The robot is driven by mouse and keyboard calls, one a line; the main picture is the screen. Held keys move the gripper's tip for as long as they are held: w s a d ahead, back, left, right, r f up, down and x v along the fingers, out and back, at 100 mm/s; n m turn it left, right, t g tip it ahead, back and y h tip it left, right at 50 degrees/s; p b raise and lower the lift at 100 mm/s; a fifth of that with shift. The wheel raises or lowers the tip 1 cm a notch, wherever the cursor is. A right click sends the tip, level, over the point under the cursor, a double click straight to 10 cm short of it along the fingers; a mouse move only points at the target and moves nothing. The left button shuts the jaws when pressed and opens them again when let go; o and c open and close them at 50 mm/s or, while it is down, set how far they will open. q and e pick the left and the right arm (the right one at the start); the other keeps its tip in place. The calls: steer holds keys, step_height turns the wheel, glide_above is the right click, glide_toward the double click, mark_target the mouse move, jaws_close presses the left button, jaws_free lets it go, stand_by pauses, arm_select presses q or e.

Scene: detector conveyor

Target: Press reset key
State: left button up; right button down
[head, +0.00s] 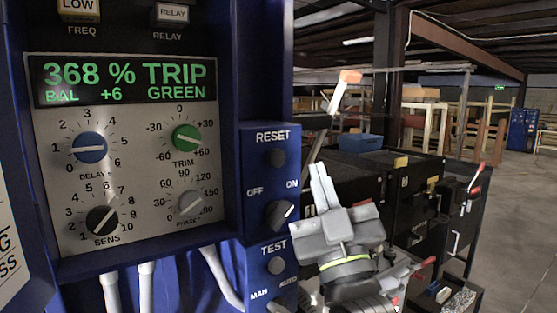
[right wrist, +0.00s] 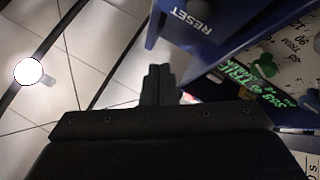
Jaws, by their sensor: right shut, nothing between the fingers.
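The reset key (head: 277,158) is a dark round button under the RESET label on the blue side panel, right of the display. In the right wrist view the reset key (right wrist: 201,10) shows at the top edge beside its label. My right gripper (head: 319,170) is shut and empty, pointing up, to the right of and a little below the reset key in the head view. In the right wrist view my right gripper (right wrist: 160,70) has its fingers together, apart from the key. My left gripper is not in view.
The display (head: 125,80) reads 368 % TRIP, BAL +6, GREEN. Below RESET are an OFF/ON switch (head: 280,214) and a TEST button (head: 276,265). Knobs sit on the main panel. Dark machinery (head: 390,180) stands behind my gripper. Open floor lies at the far right.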

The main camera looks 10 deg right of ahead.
mark_target(281, 151)
steer(key=shift+w+a, duration=0.4)
steer(key=shift+w, duration=0.7)
steer(key=shift+w+a, duration=0.45)
steer(key=shift+w, duration=0.6)
steer(key=shift+w+a, duration=0.4)
steer(key=shift+w, duration=0.7)
steer(key=shift+w, duration=0.15)
steer(key=shift+w+a+p, duration=0.15)
steer(key=shift+w+p, duration=0.1)
steer(key=shift+p, duration=0.05)
steer(key=shift+w+a, duration=0.15)
steer(key=shift+w, duration=0.3)
steer(key=shift+s, duration=0.1)
stand_by(0.3)
steer(key=shift+s+d, duration=0.3)
steer(key=shift+s, duration=0.4)
steer(key=shift+s, duration=0.1)
steer(key=shift+s+d, duration=0.3)
steer(key=shift+s, duration=0.45)
steer(key=shift+s+d, duration=0.25)
steer(key=shift+s, duration=0.55)
steer(key=shift+s+d, duration=0.3)
steer(key=shift+s, duration=0.45)
